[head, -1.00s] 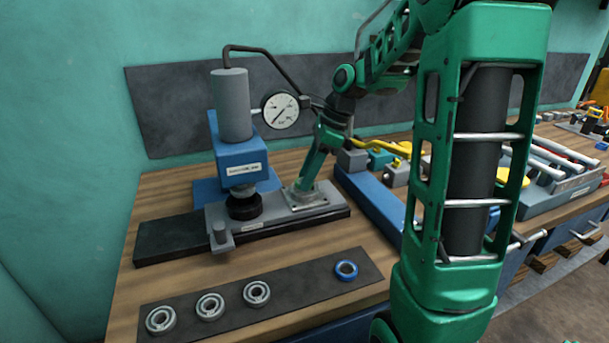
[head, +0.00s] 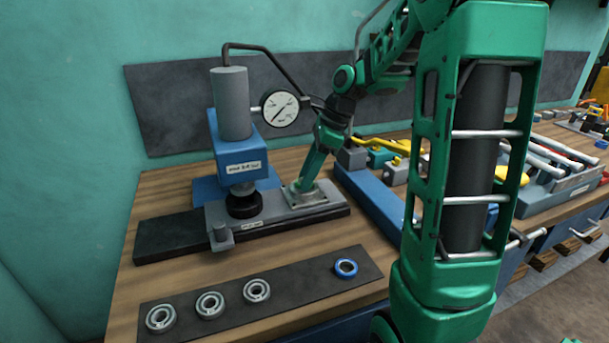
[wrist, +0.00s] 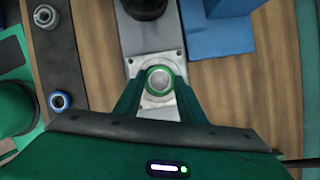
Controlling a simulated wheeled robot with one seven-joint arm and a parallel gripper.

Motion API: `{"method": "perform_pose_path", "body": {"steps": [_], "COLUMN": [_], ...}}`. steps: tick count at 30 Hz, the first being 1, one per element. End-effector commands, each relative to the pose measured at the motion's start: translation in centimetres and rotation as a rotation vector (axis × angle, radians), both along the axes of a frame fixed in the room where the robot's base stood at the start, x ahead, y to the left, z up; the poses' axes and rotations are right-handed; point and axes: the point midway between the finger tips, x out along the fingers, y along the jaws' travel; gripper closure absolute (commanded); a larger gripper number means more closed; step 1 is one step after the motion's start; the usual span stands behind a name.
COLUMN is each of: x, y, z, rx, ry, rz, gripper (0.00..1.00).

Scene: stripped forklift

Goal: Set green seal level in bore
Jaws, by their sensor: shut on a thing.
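The green seal (wrist: 160,68) shows in the wrist view as a ring around a round grey centre, over the light square plate (wrist: 176,60) with corner bolts. My gripper (wrist: 160,86) is shut on the seal, one green finger at each side. In the head view my gripper (head: 306,186) points down at the plate (head: 318,200), at the right end of the grey fixture. The fingers hide the seal there. The bore's edge is covered, and I cannot tell whether the seal is level or how deep it sits.
A blue press (head: 240,158) with a dial gauge (head: 280,109) stands just left of my gripper. In front, a dark mat (head: 300,285) holds several grey bearings and a blue ring (head: 346,268). A blue tray (head: 372,200) is close on the right. Bare wood lies between fixture and mat.

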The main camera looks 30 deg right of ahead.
Motion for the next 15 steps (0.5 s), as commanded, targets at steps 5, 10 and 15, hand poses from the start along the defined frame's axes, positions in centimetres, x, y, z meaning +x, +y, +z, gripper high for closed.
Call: {"method": "perform_pose_path", "body": {"steps": [5, 10, 15], "x": [0.00, 0.01, 0.00], "y": [0.03, 0.05, 0.05], "z": [-0.15, -0.30, -0.34], "rx": [0.000, 0.000, 0.000], "ry": [0.000, 0.000, 0.001], "rz": [0.000, 0.000, 0.000], "gripper": [0.85, 0.85, 0.56]}}
